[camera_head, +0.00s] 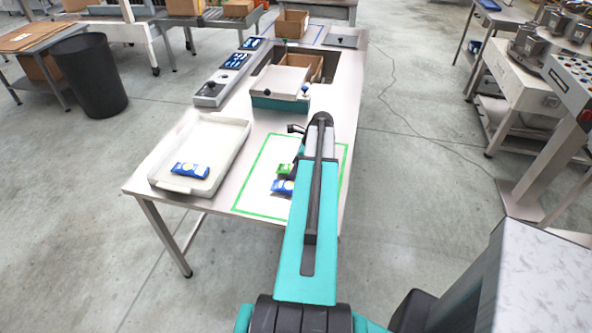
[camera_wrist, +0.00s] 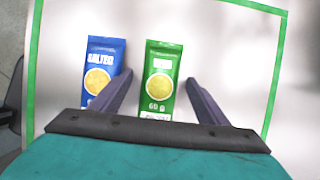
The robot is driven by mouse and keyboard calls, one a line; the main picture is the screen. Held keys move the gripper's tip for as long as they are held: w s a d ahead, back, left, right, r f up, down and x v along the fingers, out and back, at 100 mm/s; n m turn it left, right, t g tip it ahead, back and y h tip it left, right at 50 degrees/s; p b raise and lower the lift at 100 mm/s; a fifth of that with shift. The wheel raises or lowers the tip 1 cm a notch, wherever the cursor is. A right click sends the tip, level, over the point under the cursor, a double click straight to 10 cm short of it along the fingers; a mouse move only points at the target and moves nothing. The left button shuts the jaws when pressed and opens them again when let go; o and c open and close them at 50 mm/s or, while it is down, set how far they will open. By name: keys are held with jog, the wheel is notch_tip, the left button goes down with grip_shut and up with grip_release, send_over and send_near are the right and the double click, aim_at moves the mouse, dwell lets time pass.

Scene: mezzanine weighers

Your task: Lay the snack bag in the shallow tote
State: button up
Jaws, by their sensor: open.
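In the head view a blue snack bag (camera_head: 190,170) lies in the shallow white tote (camera_head: 231,134) at the table's left. A green snack bag (camera_head: 284,169) and another blue snack bag (camera_head: 282,187) lie on the table inside a green outline, partly hidden by my arm. In the wrist view the green bag (camera_wrist: 161,80) lies flat between the fingers, and the blue bag (camera_wrist: 104,66), marked SALTED, lies just left, partly behind the left finger. My gripper (camera_wrist: 158,88) is open and points down over the green bag. Its fingers hold nothing.
The green outline (camera_head: 240,193) marks an area right of the tote. A teal and white weigher (camera_head: 281,88) stands behind it, with a long control panel (camera_head: 222,78) to its left. A cardboard box (camera_head: 292,24) stands at the far end. A black bin (camera_head: 90,76) is on the floor.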

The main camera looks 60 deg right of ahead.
aim_at(290, 167)
dwell(0.4)
jog(key=c, duration=1.2)
jog(key=shift+c, duration=0.2)
jog(key=shift+r, duration=0.2)
jog(key=shift+r+b, duration=1.05)
jog(key=shift+r, duration=0.5)
jog(key=s+a+b, duration=0.1)
jog(key=s, duration=0.3)
jog(key=s+a+r+b, duration=0.1)
jog(key=s, duration=0.4)
jog(key=s+a+b, duration=0.2)
jog(key=s, duration=0.3)
jog(key=shift+s+r, duration=0.15)
jog(key=shift+s+a+r, duration=0.1)
jog(key=shift+s+a, duration=0.05)
jog(key=shift+s, duration=0.4)
